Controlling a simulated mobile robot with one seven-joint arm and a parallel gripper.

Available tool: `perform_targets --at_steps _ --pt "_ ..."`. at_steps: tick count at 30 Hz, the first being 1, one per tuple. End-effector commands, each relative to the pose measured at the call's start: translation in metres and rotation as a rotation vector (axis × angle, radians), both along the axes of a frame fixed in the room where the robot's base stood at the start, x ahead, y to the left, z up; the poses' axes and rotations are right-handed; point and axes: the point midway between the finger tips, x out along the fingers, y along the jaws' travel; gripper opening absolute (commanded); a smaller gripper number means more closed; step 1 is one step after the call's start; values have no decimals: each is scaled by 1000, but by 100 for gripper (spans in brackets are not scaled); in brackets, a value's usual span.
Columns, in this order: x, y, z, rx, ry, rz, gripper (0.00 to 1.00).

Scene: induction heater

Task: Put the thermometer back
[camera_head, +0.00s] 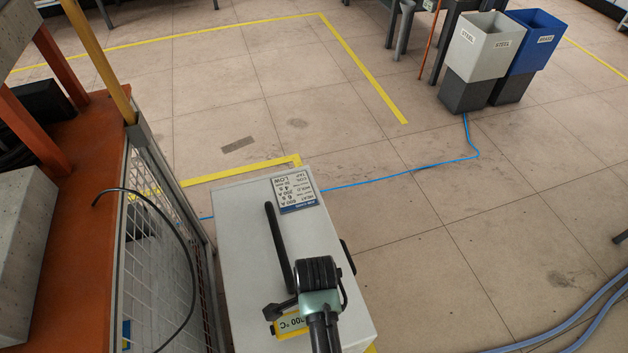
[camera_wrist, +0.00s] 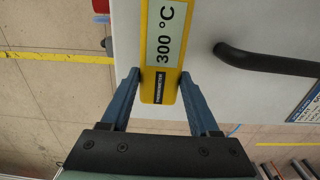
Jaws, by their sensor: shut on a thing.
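The thermometer (camera_wrist: 161,85) is a flat yellow instrument with a pale display reading 300 °C. In the wrist view, my gripper (camera_wrist: 160,78) has its two blue fingers on either side of the thermometer's lower end, shut on it. In the head view, part of the thermometer (camera_head: 290,323) shows beside my wrist, over the near end of the white cabinet (camera_head: 245,260). The rest of it is hidden by my arm there. I cannot tell whether it touches the cabinet top. I cannot make out a holder for it.
A black bar handle (camera_head: 279,247) and a printed label plate (camera_head: 297,191) are on the cabinet top. A mesh fence (camera_head: 160,240) stands close on the left, with a black cable (camera_head: 180,235) before it. Grey and blue bins (camera_head: 487,50) stand far right. Open floor lies right.

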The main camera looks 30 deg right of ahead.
Motion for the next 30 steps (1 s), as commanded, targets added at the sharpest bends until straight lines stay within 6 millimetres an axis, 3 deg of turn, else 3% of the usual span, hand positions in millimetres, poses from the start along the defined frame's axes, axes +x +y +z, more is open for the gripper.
perform_targets --at_steps 6,17,18,22,30 --pt "0 0 -32 0 1 1 0" --pt "0 0 -35 0 0 1 0" --pt "0 0 -34 0 1 1 69" --pt "0 0 -34 0 1 1 92" --pt "0 0 -33 -1 0 1 92"
